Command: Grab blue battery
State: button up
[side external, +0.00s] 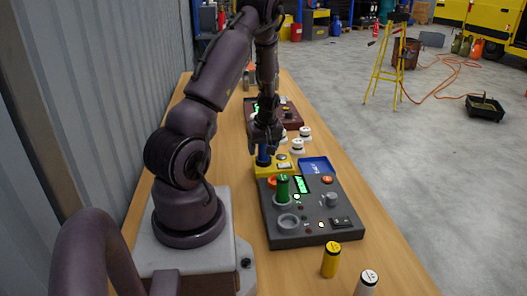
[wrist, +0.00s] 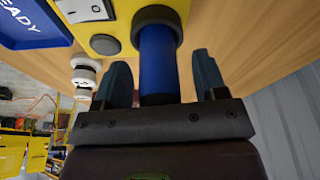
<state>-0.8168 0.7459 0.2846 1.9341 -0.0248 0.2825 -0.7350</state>
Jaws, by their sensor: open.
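The blue battery (side external: 263,157) stands upright at the yellow device (side external: 288,166), behind the grey console. It also shows in the wrist view (wrist: 159,62), where its end sits in a dark round socket on the yellow device (wrist: 98,20). My gripper (side external: 265,143) is pointed down over the battery in the side view. In the wrist view my gripper (wrist: 161,72) is open, with one finger on each side of the blue battery. A gap shows between each finger and the battery. The lower part of the battery in the wrist view is hidden behind my gripper's body.
A grey console (side external: 295,237) with a green battery (side external: 283,188) stands in front. A blue tray (side external: 318,165) and white round pieces (side external: 298,146) are close by on the right. A yellow battery (side external: 330,260) and a white one (side external: 367,284) stand at the near end.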

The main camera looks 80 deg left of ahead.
jog(key=c, duration=1.1)
jog(key=shift+o, duration=0.2)
jog(key=shift+r, duration=0.1)
